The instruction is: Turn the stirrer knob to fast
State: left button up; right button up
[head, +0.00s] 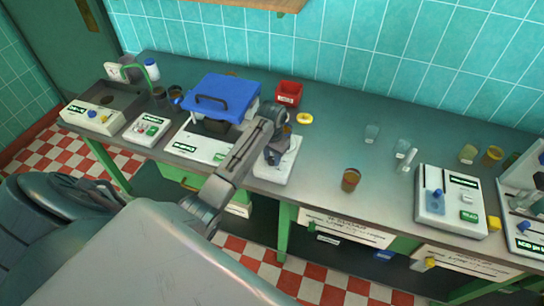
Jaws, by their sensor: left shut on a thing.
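My left arm reaches over the front edge of the bench. My left gripper (277,150) points down over a small white device (286,171), which looks like the stirrer. The gripper is shut on the stirrer knob; its fingers and wrist hide the knob and most of the device's face, so the knob's setting cannot be read. My right gripper is not in view.
A blue-lidded box (225,92) stands just left of my arm. A red bin (289,93) and a yellow ring (304,119) lie behind the gripper. A brown jar (350,180) and another white device (450,203) stand to the right. Bench between is clear.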

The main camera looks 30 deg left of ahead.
pick_arm(q)
jog(key=m, duration=0.3)
jog(key=shift+m, duration=0.4)
jog(key=m, duration=0.3)
jog(key=shift+m, duration=0.3)
jog(key=m, duration=0.4)
jog(key=shift+m, duration=0.3)
jog(key=o, duration=1)
jog(key=shift+r, duration=0.15)
